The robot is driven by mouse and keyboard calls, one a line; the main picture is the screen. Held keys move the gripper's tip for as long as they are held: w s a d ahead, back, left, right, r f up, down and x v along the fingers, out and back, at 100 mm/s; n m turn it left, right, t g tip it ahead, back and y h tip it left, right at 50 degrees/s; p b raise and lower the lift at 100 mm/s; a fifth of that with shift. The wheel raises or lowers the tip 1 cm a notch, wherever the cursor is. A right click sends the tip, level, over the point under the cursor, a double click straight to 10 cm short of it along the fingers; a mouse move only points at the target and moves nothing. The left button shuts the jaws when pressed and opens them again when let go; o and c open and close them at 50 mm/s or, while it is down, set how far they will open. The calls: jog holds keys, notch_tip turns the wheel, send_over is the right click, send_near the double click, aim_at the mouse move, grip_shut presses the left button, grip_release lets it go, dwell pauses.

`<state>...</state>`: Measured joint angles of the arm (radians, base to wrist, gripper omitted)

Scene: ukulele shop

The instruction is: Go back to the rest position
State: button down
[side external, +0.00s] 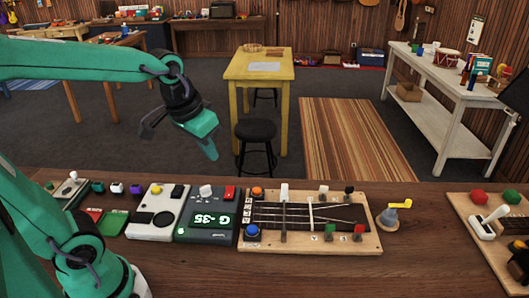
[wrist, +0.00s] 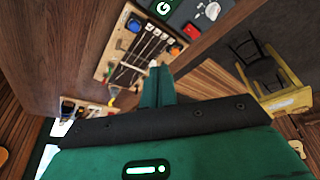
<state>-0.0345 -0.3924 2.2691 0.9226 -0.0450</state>
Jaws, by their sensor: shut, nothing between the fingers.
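My gripper (side external: 208,148) is green and dark grey and hangs in the air above and behind the workbench (side external: 300,272), pointing down. Its fingers are together with nothing between them. In the wrist view my gripper (wrist: 160,82) also shows closed, near the bench edge. Nothing touches it. My green arm reaches in from the left in the side view.
A yellow table (side external: 270,67) and black stool (side external: 256,130) stand behind. The air around my gripper is clear.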

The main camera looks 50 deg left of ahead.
jog(key=s+d+m+t, duration=0.1)
jog(key=s, duration=0.6)
jog(key=shift+s+t, duration=0.15)
jog(key=shift+t, duration=0.15)
